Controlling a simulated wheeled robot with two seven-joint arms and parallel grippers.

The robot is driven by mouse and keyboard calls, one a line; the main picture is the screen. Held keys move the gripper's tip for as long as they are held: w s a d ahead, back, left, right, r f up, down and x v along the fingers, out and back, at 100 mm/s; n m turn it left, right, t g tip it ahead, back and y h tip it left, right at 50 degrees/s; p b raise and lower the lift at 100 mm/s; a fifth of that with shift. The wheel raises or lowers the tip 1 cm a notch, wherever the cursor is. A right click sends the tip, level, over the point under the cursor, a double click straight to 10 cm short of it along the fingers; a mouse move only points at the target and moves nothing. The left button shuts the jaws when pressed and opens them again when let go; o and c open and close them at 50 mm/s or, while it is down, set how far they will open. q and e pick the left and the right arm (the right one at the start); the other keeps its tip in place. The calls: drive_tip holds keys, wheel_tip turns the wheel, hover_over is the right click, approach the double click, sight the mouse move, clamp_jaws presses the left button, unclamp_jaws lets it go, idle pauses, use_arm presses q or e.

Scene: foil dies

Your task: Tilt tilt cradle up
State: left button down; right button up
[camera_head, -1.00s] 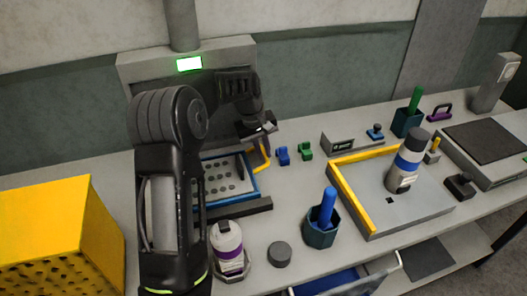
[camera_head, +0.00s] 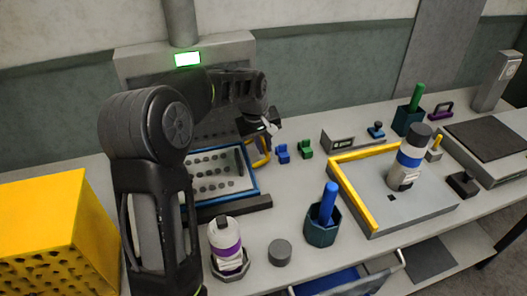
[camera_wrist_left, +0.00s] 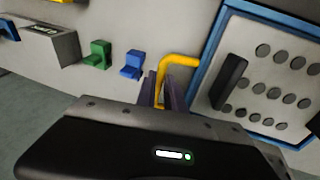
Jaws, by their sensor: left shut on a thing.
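The tilt cradle is a light plate with rows of dark round holes in a blue frame (camera_head: 256,188), on the bench below the lit grey unit. Its yellow handle (camera_head: 265,158) stands at its right side. My left gripper (camera_head: 268,128) is at this handle. In the left wrist view the fingers (camera_wrist_left: 162,92) are shut on the yellow handle (camera_wrist_left: 180,61), with the holed plate (camera_wrist_left: 262,75) just to the right. A dark bar lies on the plate there. My arm hides the cradle's left part in the head view. My right gripper is not in view.
Blue (camera_head: 282,154) and green (camera_head: 305,149) small blocks stand right of the handle. A white bottle (camera_head: 225,235) and a dark puck (camera_head: 280,252) are in front. A yellow-edged tray (camera_head: 370,215) with a bottle stands right. A yellow box (camera_head: 50,215) is at left.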

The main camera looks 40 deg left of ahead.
use_arm(q)
drive_tip(key=shift+d+r+t+b, duration=0.25)
drive_tip(key=shift+r+t+b, duration=0.05)
drive_tip(key=shift+r+b, duration=0.1)
drive_tip(key=s+d+r+m+t+y+b, duration=0.1)
drive_tip(key=s+d+r+t+y+b, duration=0.3)
drive_tip(key=b, duration=1.5)
drive_tip(key=shift+s+d+r+y, duration=0.15)
drive_tip(key=shift+d+r+y, duration=0.15)
drive_tip(key=shift+d+y, duration=0.45)
drive_tip(key=shift+a, duration=0.1)
drive_tip(key=c, duration=1.7)
unclamp_jaws()
drive_tip(key=shift+o, duration=1.2)
drive_tip(key=shift+s, duration=0.1)
